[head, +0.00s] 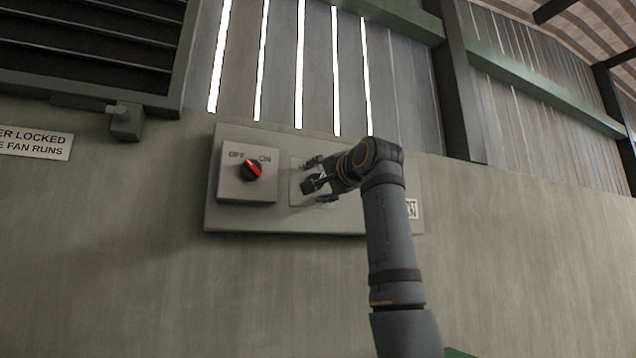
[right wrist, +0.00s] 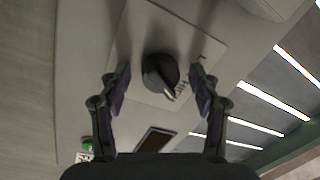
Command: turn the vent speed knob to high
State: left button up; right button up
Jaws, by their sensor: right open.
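The vent speed knob (right wrist: 158,72) is round and black with a white pointer line, on a pale plate (right wrist: 205,48) in the right wrist view. Its pointer faces the lower right of that view, near lettering that seems to include "HIGH"; the exact setting is hard to read. My right gripper (right wrist: 159,82) is open, with one finger on each side of the knob and a visible gap on both sides. In the head view, my right gripper (head: 315,180) is at the plate (head: 298,168) and partly hides it. My left gripper is not in view.
A switch box (head: 232,188) with a red-and-black OFF/ON knob (head: 251,169) stands out left of my gripper on the grey panel (head: 290,222). The wrist view shows a dark rectangle (right wrist: 155,140) and a green button (right wrist: 87,143). A louvred vent (head: 90,45) is upper left.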

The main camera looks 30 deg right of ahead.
jog(key=s, duration=1.2)
jog(key=shift+a+f, duration=0.15)
jog(key=shift+f, duration=0.25)
jog(key=shift+w, duration=0.1)
